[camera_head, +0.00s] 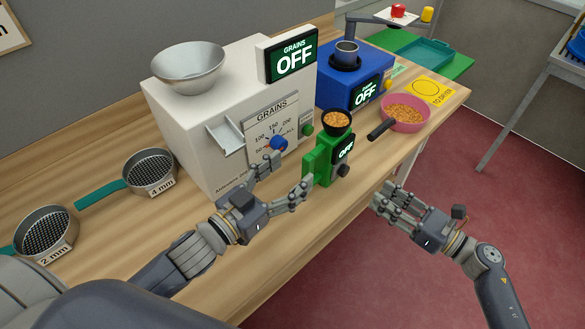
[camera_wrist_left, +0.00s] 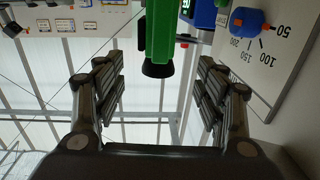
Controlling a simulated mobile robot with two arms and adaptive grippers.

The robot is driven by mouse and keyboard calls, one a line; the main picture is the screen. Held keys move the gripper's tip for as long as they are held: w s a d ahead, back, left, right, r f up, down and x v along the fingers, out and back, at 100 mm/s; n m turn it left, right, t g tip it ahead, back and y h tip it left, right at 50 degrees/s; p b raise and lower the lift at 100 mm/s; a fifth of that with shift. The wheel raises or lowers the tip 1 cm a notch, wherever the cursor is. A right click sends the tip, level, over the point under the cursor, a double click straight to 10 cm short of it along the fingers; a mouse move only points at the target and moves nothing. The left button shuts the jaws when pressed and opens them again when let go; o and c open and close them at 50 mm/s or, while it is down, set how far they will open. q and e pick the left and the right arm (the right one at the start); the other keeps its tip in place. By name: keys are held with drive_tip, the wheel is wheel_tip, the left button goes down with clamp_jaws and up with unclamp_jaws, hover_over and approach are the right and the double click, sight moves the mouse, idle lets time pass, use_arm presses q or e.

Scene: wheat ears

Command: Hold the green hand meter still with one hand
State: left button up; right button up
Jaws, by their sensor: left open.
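The green hand meter (camera_head: 322,165) stands upright near the front edge of the bench. Its black cup on top holds grains, and its display reads OFF. It also shows upside down in the left wrist view (camera_wrist_left: 160,32), between and beyond the fingers. My left gripper (camera_head: 284,178) is open and empty, just left of the meter, its fingers pointing towards it. I see a gap between the fingertips and the meter in the left wrist view (camera_wrist_left: 160,85). My right gripper (camera_head: 380,197) hangs off the bench's front edge, right of the meter, empty with its fingers spread.
A white grain machine (camera_head: 215,125) with a metal bowl (camera_head: 190,66) stands close behind my left gripper. A blue grinder (camera_head: 345,88) stands behind the meter. A pink bowl of grains (camera_head: 407,125) is to its right. Two sieves (camera_head: 150,160) (camera_head: 46,222) lie at left.

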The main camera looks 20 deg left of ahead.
sight(311, 155)
use_arm(q)
drive_tip(key=x, duration=1.1)
drive_tip(key=shift+s, duration=0.1)
drive_tip(key=c, duration=1.3)
use_arm(e)
clamp_jaws()
